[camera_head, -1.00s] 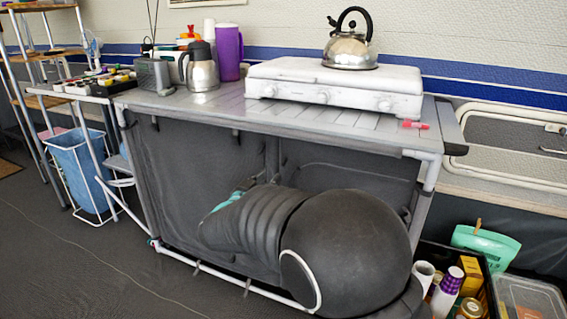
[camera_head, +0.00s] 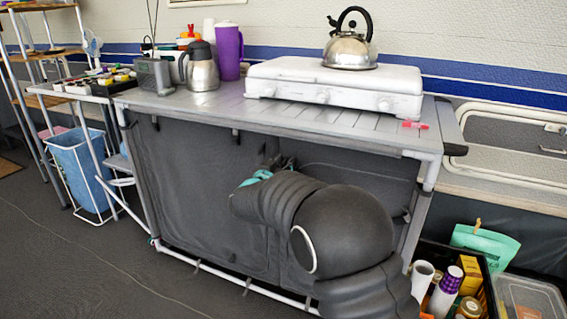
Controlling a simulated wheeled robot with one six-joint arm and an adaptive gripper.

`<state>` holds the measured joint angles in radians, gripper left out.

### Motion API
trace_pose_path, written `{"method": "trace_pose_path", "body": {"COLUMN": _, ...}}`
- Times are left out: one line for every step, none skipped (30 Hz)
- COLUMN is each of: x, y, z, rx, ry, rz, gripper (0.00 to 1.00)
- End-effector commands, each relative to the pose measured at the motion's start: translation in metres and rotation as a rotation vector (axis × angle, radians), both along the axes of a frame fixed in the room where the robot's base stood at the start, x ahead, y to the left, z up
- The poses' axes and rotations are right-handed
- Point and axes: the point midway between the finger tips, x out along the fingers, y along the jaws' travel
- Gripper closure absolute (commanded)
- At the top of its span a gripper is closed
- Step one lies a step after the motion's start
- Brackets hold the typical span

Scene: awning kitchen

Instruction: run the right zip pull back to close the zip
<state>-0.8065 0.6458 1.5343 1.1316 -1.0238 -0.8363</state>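The grey fabric front of the kitchen stand (camera_head: 195,190) hangs under the slatted top. A dark upright seam or edge near its middle separates the left panel from the right section (camera_head: 345,172). The right zip pull is too small to make out or is hidden behind my arm. My gripper (camera_head: 280,162) shows only as small dark parts beyond the teal band of my wrist, close to the upper middle of the fabric front. My own arm covers its fingers, so I cannot see whether they touch or hold anything.
A white stove (camera_head: 335,88) with a kettle (camera_head: 350,45) stands on the slatted top (camera_head: 215,108). A white tube frame (camera_head: 425,180) edges the stand. A black crate (camera_head: 440,252) of goods stands at the lower right. Open floor (camera_head: 90,270) lies at the lower left.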

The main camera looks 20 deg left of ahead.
Motion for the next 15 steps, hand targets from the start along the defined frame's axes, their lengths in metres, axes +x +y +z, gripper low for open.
{"method": "trace_pose_path", "body": {"x": -0.0001, "y": 0.0, "z": 0.0, "rx": 0.0, "ry": 0.0, "rz": 0.0, "gripper": 0.66}}
{"method": "trace_pose_path", "body": {"x": -0.0001, "y": 0.0, "z": 0.0, "rx": 0.0, "ry": 0.0, "rz": 0.0, "gripper": 0.74}}
{"method": "trace_pose_path", "body": {"x": -0.0002, "y": 0.0, "z": 0.0, "rx": 0.0, "ry": 0.0, "rz": 0.0, "gripper": 0.84}}
{"method": "trace_pose_path", "body": {"x": -0.0002, "y": 0.0, "z": 0.0, "rx": 0.0, "ry": 0.0, "rz": 0.0, "gripper": 0.91}}
{"method": "trace_pose_path", "body": {"x": -0.0002, "y": 0.0, "z": 0.0, "rx": 0.0, "ry": 0.0, "rz": 0.0, "gripper": 0.99}}
{"method": "trace_pose_path", "body": {"x": -0.0002, "y": 0.0, "z": 0.0, "rx": 0.0, "ry": 0.0, "rz": 0.0, "gripper": 1.0}}
{"method": "trace_pose_path", "body": {"x": -0.0002, "y": 0.0, "z": 0.0001, "rx": 0.0, "ry": 0.0, "rz": 0.0, "gripper": 1.0}}
{"method": "trace_pose_path", "body": {"x": -0.0003, "y": 0.0, "z": 0.0001, "rx": 0.0, "ry": 0.0, "rz": 0.0, "gripper": 1.0}}
{"method": "trace_pose_path", "body": {"x": -0.0003, "y": 0.0, "z": 0.0001, "rx": 0.0, "ry": 0.0, "rz": 0.0, "gripper": 1.0}}
{"method": "trace_pose_path", "body": {"x": -0.0003, "y": 0.0001, "z": 0.0001, "rx": 0.0, "ry": 0.0, "rz": 0.0, "gripper": 1.0}}
{"method": "trace_pose_path", "body": {"x": -0.0003, "y": 0.0001, "z": 0.0001, "rx": 0.0, "ry": 0.0, "rz": 0.0, "gripper": 1.0}}
{"method": "trace_pose_path", "body": {"x": -0.0003, "y": 0.0001, "z": 0.0001, "rx": 0.0, "ry": 0.0, "rz": 0.0, "gripper": 1.0}}
{"method": "trace_pose_path", "body": {"x": -0.0003, "y": 0.0001, "z": -0.0001, "rx": 0.0, "ry": 0.0, "rz": 0.0, "gripper": 1.0}}
{"method": "trace_pose_path", "body": {"x": -0.0003, "y": 0.0001, "z": -0.0005, "rx": 0.0, "ry": 0.0, "rz": 0.0, "gripper": 1.0}}
{"method": "trace_pose_path", "body": {"x": -0.0003, "y": 0.0001, "z": -0.0019, "rx": 0.0, "ry": 0.0, "rz": 0.0, "gripper": 1.0}}
